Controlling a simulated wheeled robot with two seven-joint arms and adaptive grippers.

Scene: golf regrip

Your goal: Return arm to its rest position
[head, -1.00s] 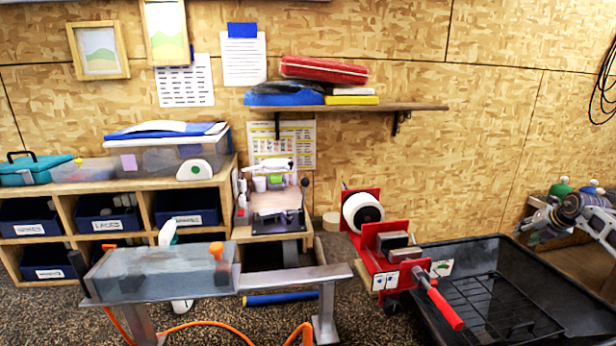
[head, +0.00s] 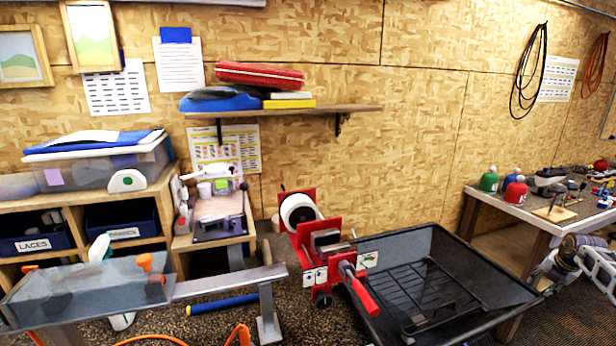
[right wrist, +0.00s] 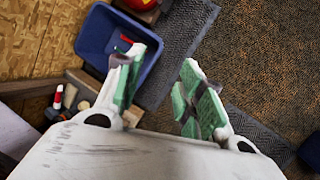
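My right arm (head: 590,258) shows at the right edge of the head view, beside the wooden workbench. Its gripper (head: 548,273) hangs low there, near the bench's front leg and partly cut from clear view. In the right wrist view, the two green-padded fingers of the right gripper (right wrist: 158,88) are spread apart with nothing between them. My left arm and gripper are not in view.
A wooden bench (head: 488,206) with bottles and tools stands at right. A black tray (head: 520,291) with a wire rack and a red clamp machine (head: 303,238) are at centre. The right wrist view shows a blue bin (right wrist: 93,40) and dark mats (right wrist: 190,20) on the floor.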

